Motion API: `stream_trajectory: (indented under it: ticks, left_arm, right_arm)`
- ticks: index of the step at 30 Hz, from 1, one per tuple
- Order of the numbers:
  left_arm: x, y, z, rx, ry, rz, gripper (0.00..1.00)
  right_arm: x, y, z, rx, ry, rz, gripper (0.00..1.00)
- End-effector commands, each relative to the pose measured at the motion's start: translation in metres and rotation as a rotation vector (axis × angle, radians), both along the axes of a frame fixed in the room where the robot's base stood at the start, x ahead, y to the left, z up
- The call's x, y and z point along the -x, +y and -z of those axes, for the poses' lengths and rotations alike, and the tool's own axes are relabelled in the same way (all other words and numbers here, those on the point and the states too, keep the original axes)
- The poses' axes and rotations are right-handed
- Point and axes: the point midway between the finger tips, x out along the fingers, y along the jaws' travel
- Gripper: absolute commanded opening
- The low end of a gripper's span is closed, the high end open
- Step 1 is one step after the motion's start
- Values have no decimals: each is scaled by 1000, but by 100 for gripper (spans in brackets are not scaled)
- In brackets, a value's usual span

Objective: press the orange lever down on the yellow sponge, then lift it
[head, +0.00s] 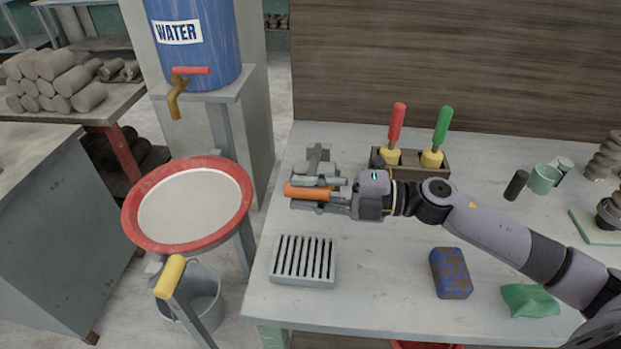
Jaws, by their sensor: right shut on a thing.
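The orange lever handle (307,191) is a short, thick cylinder at the left part of the grey table, lying roughly level. My right gripper (335,196) reaches in from the right and is shut on it. The lever's arm and mount are partly hidden by the gripper. A grey metal fitting (318,160) shows just behind. I see no plainly yellow sponge; a worn blue and brown sponge-like block (451,272) lies on the table at the right front. My left gripper is not in view.
A slatted grey tray (304,281) sits in front of the gripper. Behind stands a box (408,172) with red- and green-handled tools. A green cloth (530,300) lies at front right. Off the table's left are a red-rimmed basin (140,190) and a yellow-handled lever (171,276).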

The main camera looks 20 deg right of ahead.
Motion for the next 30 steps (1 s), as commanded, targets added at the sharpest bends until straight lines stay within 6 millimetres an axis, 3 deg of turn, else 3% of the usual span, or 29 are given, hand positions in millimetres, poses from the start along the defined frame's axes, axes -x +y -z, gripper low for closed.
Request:
stream_trajectory:
  ticks: [1,6,22,23,30]
  left_arm:
    - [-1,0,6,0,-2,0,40]
    - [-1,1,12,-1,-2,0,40]
    - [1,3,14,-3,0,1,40]
    - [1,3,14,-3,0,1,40]
    - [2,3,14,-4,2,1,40]
  right_arm:
    - [3,1,9,-2,8,-3,0]
    - [5,3,19,-4,10,-3,0]
    - [7,4,23,-4,15,-4,0]
    - [7,4,23,-5,14,-5,24]
    - [6,3,23,-3,12,-3,40]
